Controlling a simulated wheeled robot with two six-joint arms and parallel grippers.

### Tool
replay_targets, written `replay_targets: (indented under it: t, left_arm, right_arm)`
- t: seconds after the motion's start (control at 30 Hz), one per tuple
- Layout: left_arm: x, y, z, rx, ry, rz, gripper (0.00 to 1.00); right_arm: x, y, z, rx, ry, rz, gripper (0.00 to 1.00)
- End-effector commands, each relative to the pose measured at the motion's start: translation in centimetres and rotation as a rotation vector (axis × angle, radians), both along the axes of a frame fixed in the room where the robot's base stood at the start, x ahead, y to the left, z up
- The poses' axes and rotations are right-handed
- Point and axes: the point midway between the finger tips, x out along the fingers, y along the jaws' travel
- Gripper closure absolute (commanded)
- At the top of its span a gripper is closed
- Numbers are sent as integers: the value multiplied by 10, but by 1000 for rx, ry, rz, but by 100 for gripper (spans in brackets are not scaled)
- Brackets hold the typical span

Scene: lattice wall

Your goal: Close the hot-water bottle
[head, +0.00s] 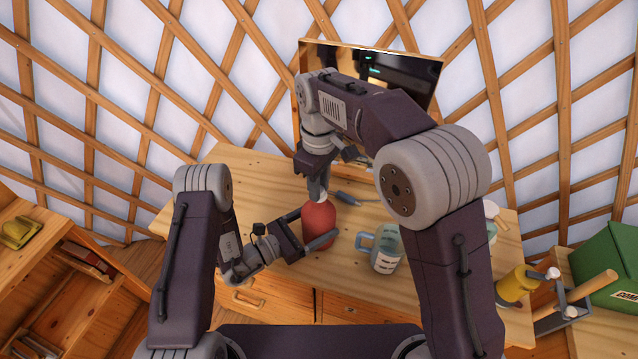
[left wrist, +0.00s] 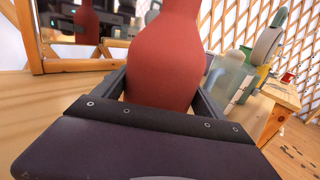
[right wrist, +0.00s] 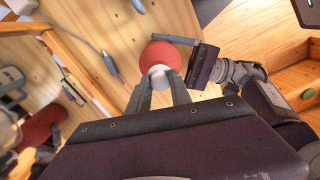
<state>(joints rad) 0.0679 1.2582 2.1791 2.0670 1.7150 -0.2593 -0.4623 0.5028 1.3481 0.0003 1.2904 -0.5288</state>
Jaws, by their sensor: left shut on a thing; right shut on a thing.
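The red hot-water bottle (head: 319,222) stands upright on the wooden table, and its body fills the left wrist view (left wrist: 165,65). My left gripper (head: 309,231) is shut around the bottle's body from the side, one finger on each side. My right gripper (head: 318,192) points down over the bottle's top. In the right wrist view its fingers (right wrist: 160,84) are shut on a round white stopper (right wrist: 158,72) over the red bottle (right wrist: 163,54). The fingers hide the bottle's mouth, so I cannot tell how far the stopper is seated.
A blue-grey mug (head: 386,252) stands close to the bottle's right. A blue-handled tool (head: 347,198) lies behind it. A framed mirror (head: 415,75) stands at the table's back. The table (head: 250,175) is bare at the back left. A green box (head: 606,262) is at the far right.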

Motion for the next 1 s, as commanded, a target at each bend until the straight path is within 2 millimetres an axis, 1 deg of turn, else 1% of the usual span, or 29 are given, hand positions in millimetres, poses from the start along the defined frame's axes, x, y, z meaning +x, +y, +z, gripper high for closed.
replay_targets:
  t: [0.07, 0.17, 0.37, 0.4, 0.47, 0.5, 0.57, 0.6, 0.67, 0.7, 0.77, 0.9, 1.0]
  left_arm:
    - [0, 0, -1, 1, 2, 0, 100]
    - [0, 0, -1, 1, 2, 0, 100]
    - [0, 0, -1, 1, 2, 0, 100]
    - [0, 0, -1, 1, 2, 0, 100]
    - [0, 0, -1, 1, 2, 0, 100]
    - [0, 0, -1, 1, 2, 0, 100]
    - [0, 0, -1, 1, 2, 0, 100]
    - [0, 0, -1, 1, 2, 0, 100]
    - [0, 0, -1, 1, 2, 0, 100]
    - [0, 0, -1, 1, 2, 0, 100]
    - [0, 0, -1, 1, 2, 0, 100]
    - [0, 0, -1, 1, 2, 0, 100]
    - [0, 0, -1, 1, 2, 0, 100]
  right_arm:
    - [0, 0, 0, 1, -1, -47, 100]
    - [0, 0, 0, 0, -1, -246, 100]
    - [0, 1, 0, 1, -1, -900, 100]
    - [0, 1, 0, 1, -1, -1033, 100]
    - [0, 1, 0, 1, -1, -1235, 100]
    - [0, 1, 0, 1, -1, -1369, 100]
    - [0, 2, 0, 1, -2, -1570, 100]
    - [0, 2, 0, 1, -2, -1705, 100]
    - [0, 2, -1, 1, -2, -1906, 100]
    - [0, 2, -1, 1, -2, -2040, 100]
    - [1, 2, -1, 1, -1, -2243, 100]
    - [1, 2, -1, 1, -1, -2710, 100]
    - [2, 2, -1, 2, 0, -3002, 100]
